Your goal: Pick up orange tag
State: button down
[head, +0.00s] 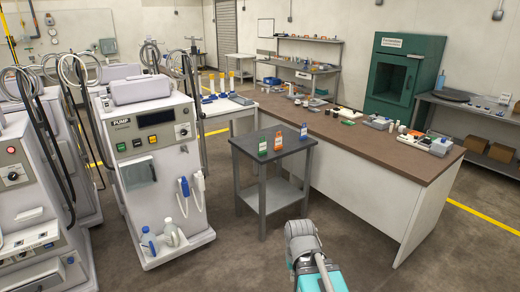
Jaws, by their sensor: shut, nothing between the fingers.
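The orange tag (278,141) stands upright on top of a small grey two-shelf table (290,148) in the middle of the head view. A green tag (262,147) stands to its left and a blue tag (303,132) to its right, both apart from it. Only part of my arm shows, at the bottom centre, in front of and below the small table. My gripper and its fingertips are not visible, so nothing shows at the tags.
A long brown-topped counter (395,152) with assorted items stands right behind the small table. A green cabinet (398,75) is at the back right. Floor is open in front.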

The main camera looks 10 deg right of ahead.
aim_at(278, 141)
jog(key=z, duration=0.1)
jog(key=i, duration=1)
jog(key=u, duration=0.1)
